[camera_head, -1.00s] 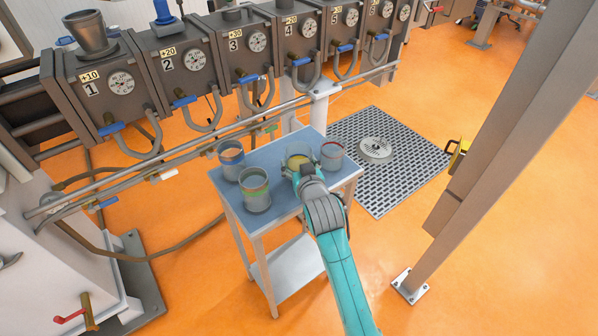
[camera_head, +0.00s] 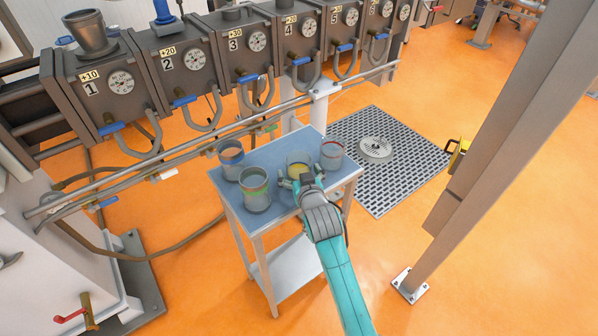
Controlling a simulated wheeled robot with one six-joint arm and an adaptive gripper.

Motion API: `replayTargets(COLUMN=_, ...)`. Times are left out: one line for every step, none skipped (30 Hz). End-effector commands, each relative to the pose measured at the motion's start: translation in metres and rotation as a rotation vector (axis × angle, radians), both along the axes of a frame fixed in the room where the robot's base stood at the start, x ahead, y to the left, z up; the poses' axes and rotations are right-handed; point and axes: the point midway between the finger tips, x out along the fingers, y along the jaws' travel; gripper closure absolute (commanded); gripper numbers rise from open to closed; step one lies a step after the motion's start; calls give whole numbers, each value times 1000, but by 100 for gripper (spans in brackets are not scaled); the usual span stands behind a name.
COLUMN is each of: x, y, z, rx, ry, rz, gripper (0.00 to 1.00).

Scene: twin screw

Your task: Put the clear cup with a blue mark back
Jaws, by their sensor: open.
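Several clear cups stand upright on the small blue-topped table (camera_head: 283,214). The back-left cup (camera_head: 231,158) seems to carry a bluish band with an orange-brown tone; it is too small to be sure. The front-left cup (camera_head: 254,190) has a green band, the middle cup (camera_head: 298,165) a yellow one, and the back-right cup (camera_head: 332,153) a red one. My gripper (camera_head: 300,181) is open and empty at the near side of the yellow-marked cup, its fingers spread. Whether a finger touches that cup cannot be told.
A row of numbered grey machine units (camera_head: 195,75) with blue-handled valves and pipes runs behind the table. A grey floor grate (camera_head: 395,185) lies to the right. A thick slanted post (camera_head: 478,170) stands right of my arm. Orange floor is open between.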

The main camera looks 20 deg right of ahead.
Motion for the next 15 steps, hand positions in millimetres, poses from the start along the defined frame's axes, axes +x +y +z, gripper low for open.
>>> replayTargets(x=0, y=0, z=1, rx=0, ry=0, rz=0, gripper=4)
replayTargets(x=0, y=0, z=1, rx=0, ry=-1, rz=0, gripper=4)
replayTargets(x=-1, y=0, z=2, rx=0, ry=-1, rz=0, gripper=4)
replayTargets(x=-3, y=0, z=3, rx=0, ry=0, rz=0, gripper=4)
replayTargets(x=-5, y=0, z=3, rx=0, ry=0, rz=0, gripper=4)
replayTargets(x=-10, y=1, z=4, rx=0, ry=-1, rz=1, gripper=4)
replayTargets(x=-14, y=1, z=6, rx=0, ry=-1, rz=1, gripper=4)
replayTargets(x=-18, y=2, z=6, rx=0, ry=-1, rz=1, gripper=4)
replayTargets(x=-25, y=2, z=8, rx=0, ry=0, rz=1, gripper=4)
replayTargets(x=-31, y=3, z=10, rx=0, ry=0, rz=1, gripper=4)
replayTargets(x=-37, y=3, z=12, rx=0, ry=0, rz=1, gripper=4)
replayTargets(x=-45, y=4, z=14, rx=0, ry=-1, rz=1, gripper=4)
replayTargets(x=-51, y=4, z=16, rx=0, ry=0, rz=1, gripper=4)
replayTargets(x=-57, y=4, z=17, rx=0, ry=1, rz=1, gripper=4)
replayTargets(x=-64, y=5, z=20, rx=0, ry=0, rz=1, gripper=4)
